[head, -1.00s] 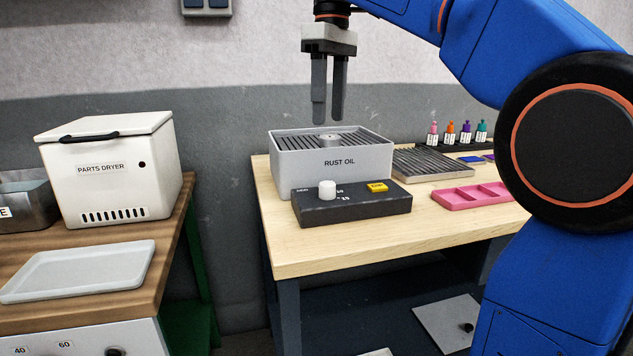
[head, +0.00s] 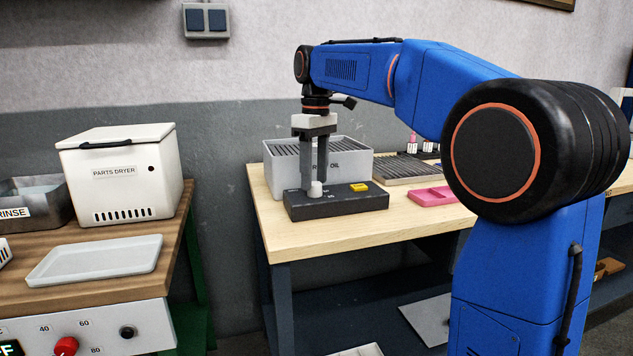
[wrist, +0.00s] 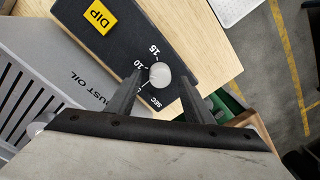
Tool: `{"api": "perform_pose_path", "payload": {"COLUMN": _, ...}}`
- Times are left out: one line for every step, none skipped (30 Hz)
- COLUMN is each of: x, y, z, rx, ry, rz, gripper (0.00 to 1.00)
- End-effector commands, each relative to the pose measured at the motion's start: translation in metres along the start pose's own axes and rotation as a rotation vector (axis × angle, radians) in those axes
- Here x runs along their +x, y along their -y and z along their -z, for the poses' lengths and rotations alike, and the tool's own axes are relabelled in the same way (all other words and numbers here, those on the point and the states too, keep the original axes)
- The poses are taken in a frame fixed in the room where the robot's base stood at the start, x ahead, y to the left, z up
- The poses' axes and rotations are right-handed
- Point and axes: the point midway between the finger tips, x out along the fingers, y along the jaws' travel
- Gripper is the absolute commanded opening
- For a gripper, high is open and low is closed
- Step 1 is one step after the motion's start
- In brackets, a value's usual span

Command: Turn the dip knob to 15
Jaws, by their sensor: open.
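The white dip knob (head: 316,188) stands on a dark control box (head: 345,204) in front of the grey rust oil tank (head: 280,180). The wrist view shows the knob (wrist: 160,75) from above, with marks including 10 and 15 and the letters SEC around it. My gripper (head: 319,183) points down over the knob. In the wrist view its fingers (wrist: 160,98) are apart, one on each side of the knob's near side, and I cannot tell whether they touch it. The knob's pointer is not clearly readable.
A yellow DIP button (wrist: 99,16) is on the same box. A drain rack (head: 400,168) and a pink tray (head: 432,196) lie to the right on the wooden bench. A parts dryer (head: 120,178) stands on the left bench.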

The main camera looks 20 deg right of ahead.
Motion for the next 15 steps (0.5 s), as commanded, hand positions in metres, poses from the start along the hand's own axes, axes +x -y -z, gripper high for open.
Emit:
{"api": "perform_pose_path", "payload": {"x": 0.0040, "y": -0.0018, "z": 0.0015, "rx": 0.000, "ry": 0.001, "rz": 0.001, "gripper": 0.47}}
{"api": "perform_pose_path", "payload": {"x": 0.0056, "y": -0.0026, "z": 0.0023, "rx": 0.000, "ry": 0.001, "rz": 0.000, "gripper": 0.47}}
{"api": "perform_pose_path", "payload": {"x": 0.0072, "y": -0.0035, "z": 0.0031, "rx": 0.000, "ry": 0.000, "rz": 0.000, "gripper": 0.47}}
{"api": "perform_pose_path", "payload": {"x": 0.0081, "y": -0.0040, "z": 0.0036, "rx": 0.000, "ry": 0.000, "rz": 0.000, "gripper": 0.47}}
{"api": "perform_pose_path", "payload": {"x": 0.0088, "y": -0.0043, "z": 0.0039, "rx": 0.000, "ry": -0.001, "rz": 0.000, "gripper": 0.47}}
{"api": "perform_pose_path", "payload": {"x": 0.0094, "y": -0.0046, "z": 0.0041, "rx": 0.000, "ry": -0.001, "rz": -0.001, "gripper": 0.47}}
{"api": "perform_pose_path", "payload": {"x": 0.0097, "y": -0.0047, "z": 0.0042, "rx": 0.000, "ry": -0.001, "rz": -0.001, "gripper": 0.47}}
{"api": "perform_pose_path", "payload": {"x": 0.0098, "y": -0.0048, "z": 0.0043, "rx": 0.000, "ry": -0.001, "rz": -0.001, "gripper": 0.47}}
{"api": "perform_pose_path", "payload": {"x": 0.0098, "y": -0.0048, "z": 0.0042, "rx": 0.000, "ry": -0.001, "rz": -0.001, "gripper": 0.47}}
{"api": "perform_pose_path", "payload": {"x": 0.0097, "y": -0.0047, "z": 0.0042, "rx": 0.000, "ry": -0.001, "rz": -0.001, "gripper": 0.47}}
{"api": "perform_pose_path", "payload": {"x": 0.0097, "y": -0.0047, "z": 0.0042, "rx": 0.000, "ry": -0.001, "rz": -0.001, "gripper": 0.47}}
{"api": "perform_pose_path", "payload": {"x": 0.0096, "y": -0.0047, "z": 0.0041, "rx": 0.000, "ry": -0.001, "rz": -0.001, "gripper": 0.47}}
{"api": "perform_pose_path", "payload": {"x": 0.0096, "y": -0.0047, "z": 0.0041, "rx": 0.000, "ry": -0.001, "rz": -0.001, "gripper": 0.47}}
{"api": "perform_pose_path", "payload": {"x": 0.0096, "y": -0.0047, "z": 0.0041, "rx": 0.000, "ry": -0.001, "rz": -0.001, "gripper": 0.42}}
{"api": "perform_pose_path", "payload": {"x": 0.0095, "y": -0.0046, "z": 0.0041, "rx": 0.000, "ry": -0.001, "rz": -0.001, "gripper": 0.33}}
